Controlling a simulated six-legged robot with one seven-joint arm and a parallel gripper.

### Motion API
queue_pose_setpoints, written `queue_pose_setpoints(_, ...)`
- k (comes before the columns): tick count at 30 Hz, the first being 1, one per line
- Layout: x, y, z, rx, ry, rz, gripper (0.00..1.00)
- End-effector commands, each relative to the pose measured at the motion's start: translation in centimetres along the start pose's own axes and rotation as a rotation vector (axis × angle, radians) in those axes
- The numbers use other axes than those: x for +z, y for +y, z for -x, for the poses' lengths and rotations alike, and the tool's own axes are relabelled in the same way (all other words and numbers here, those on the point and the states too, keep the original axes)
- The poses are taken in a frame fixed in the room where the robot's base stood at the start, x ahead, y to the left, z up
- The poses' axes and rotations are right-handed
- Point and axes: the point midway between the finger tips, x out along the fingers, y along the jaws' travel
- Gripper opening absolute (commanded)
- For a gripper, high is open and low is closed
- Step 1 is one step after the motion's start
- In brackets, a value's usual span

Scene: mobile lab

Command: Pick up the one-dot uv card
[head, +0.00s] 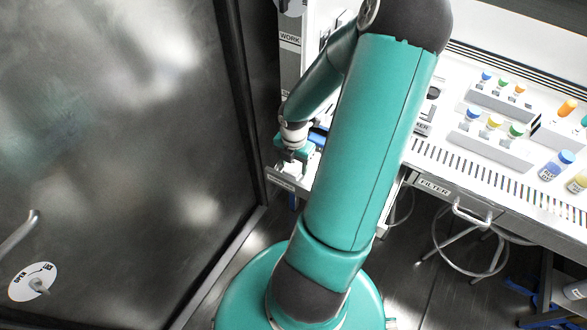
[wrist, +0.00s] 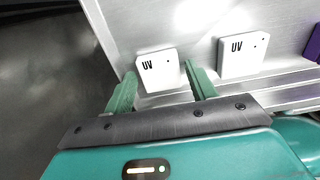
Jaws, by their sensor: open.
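Two white cards marked UV stand side by side against a pale metal surface in the wrist view. The left UV card (wrist: 158,72) seems to bear one small dot. The right UV card (wrist: 241,56) also has dark dotting beside its letters, too small to count surely. My gripper (wrist: 160,68) is open, with its green fingers on either side of the left card's lower part. Whether the fingers touch the card, I cannot tell. In the head view my gripper (head: 292,157) is small beside the work station, and the cards cannot be made out there.
A purple item (wrist: 313,44) stands at the right edge of the wrist view. The perforated white bench (head: 475,165) holds capped vials (head: 492,124) in racks. A drawer marked FILTER (head: 470,212) is below. A large dark door (head: 110,130) fills the left.

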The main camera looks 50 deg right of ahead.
Motion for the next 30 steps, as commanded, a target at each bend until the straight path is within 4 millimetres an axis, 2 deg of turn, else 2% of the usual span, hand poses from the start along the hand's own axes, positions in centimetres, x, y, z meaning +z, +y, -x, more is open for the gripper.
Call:
queue_pose_setpoints(3,-0.01,0.04,-0.67,0.001,0.000,0.000,0.56)
queue_pose_setpoints(9,0.02,0.02,-0.66,0.001,-0.001,0.000,0.54)
queue_pose_setpoints(14,0.02,0.01,-0.64,0.001,-0.001,0.000,0.23)
queue_pose_setpoints(30,-0.18,0.40,-0.28,0.000,-0.002,0.001,0.23)
